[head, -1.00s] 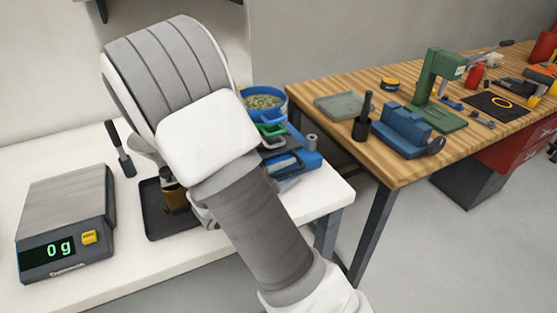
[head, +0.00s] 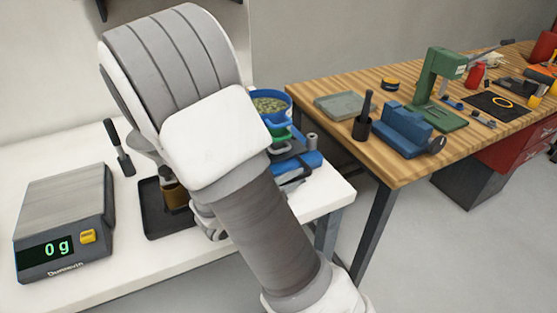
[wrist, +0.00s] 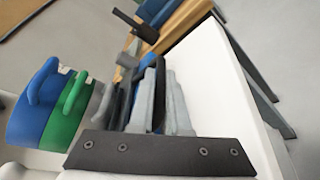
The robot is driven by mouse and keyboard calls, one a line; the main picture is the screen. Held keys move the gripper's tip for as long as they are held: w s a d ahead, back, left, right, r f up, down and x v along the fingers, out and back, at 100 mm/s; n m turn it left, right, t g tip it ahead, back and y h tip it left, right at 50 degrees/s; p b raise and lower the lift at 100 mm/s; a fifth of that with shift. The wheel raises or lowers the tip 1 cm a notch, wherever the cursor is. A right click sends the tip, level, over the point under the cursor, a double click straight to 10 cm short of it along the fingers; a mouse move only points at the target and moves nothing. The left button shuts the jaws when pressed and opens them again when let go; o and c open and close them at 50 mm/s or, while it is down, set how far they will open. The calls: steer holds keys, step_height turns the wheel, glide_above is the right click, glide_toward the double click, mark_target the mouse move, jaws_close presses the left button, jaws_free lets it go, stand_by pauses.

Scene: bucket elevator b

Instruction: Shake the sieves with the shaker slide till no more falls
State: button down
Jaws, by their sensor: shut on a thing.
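A sieve stack stands at the back right of the white bench, partly hidden by my arm. Its top blue sieve (head: 270,106) holds greenish-yellow grains, with a green sieve (head: 283,136) below. Both sieves' handles show in the wrist view: blue (wrist: 33,105) and green (wrist: 70,115). The shaker's blue base (head: 303,161) is beneath the stack in the head view. My gripper (wrist: 160,95) is shut on the shaker slide beside the stack; the exact contact is hard to see. My arm hides the gripper in the head view. Whether grains are falling is not visible.
A scale (head: 66,215) reading 0 g stands at the left. A black tray (head: 158,222) with a brown jar (head: 174,193) and a dark-handled tool (head: 119,148) lie nearby. A wooden table (head: 400,170) with a blue vise (head: 405,130) and green press (head: 440,90) stands to the right.

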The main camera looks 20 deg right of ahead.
steer(key=shift+s, duration=0.85)
steer(key=shift+w+b, duration=0.3)
steer(key=shift+w, duration=2)
steer(key=shift+a, duration=0.1)
steer(key=shift+s+b, duration=0.5)
steer(key=shift+s, duration=1.8)
